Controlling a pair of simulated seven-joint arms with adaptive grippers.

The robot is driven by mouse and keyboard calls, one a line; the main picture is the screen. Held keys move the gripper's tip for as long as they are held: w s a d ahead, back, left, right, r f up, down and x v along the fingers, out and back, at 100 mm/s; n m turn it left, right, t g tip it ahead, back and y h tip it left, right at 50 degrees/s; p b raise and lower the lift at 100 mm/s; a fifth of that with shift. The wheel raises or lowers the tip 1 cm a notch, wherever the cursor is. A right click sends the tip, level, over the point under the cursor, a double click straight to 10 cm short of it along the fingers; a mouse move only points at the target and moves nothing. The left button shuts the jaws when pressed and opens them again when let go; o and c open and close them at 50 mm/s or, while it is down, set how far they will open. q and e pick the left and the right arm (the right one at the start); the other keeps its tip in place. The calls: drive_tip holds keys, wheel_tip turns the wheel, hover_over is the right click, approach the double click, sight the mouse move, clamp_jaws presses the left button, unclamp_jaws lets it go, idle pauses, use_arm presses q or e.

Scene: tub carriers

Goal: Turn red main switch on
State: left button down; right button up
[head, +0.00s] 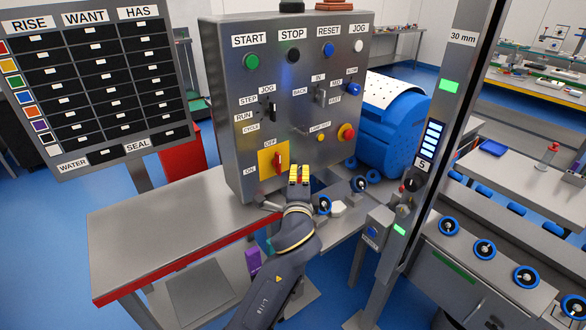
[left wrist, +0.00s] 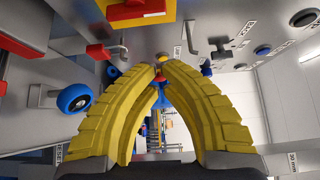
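The red main switch (head: 279,163) sits on a yellow plate (head: 265,162) at the lower left of the grey control panel (head: 225,100). Its handle stands roughly upright, towards the OFF label (head: 270,143); the ON label (head: 250,171) is to its left. My left gripper (head: 299,175) is just right of the switch and apparently clear of it. Its yellow fingers curve together at the tips in the left wrist view (left wrist: 159,68), with nothing seen held. The yellow plate also shows at the top edge of the left wrist view (left wrist: 150,12). My right gripper is not in view.
A steel table (head: 170,225) lies to the left, and a post (head: 440,120) rises at the right.

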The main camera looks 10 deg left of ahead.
sight(277, 163)
use_arm(q)
drive_tip(key=shift+w+a+f, duration=0.1)
drive_tip(key=shift+w+a, duration=0.6)
drive_tip(key=shift+w, duration=0.35)
drive_tip(key=shift+w+a+r, duration=0.1)
drive_tip(key=shift+w+a, duration=0.6)
drive_tip(key=shift+w, duration=0.3)
drive_tip(key=shift+w+a+f, duration=0.1)
drive_tip(key=shift+w+a, duration=0.6)
drive_tip(key=shift+w, duration=0.35)
drive_tip(key=shift+a, duration=0.1)
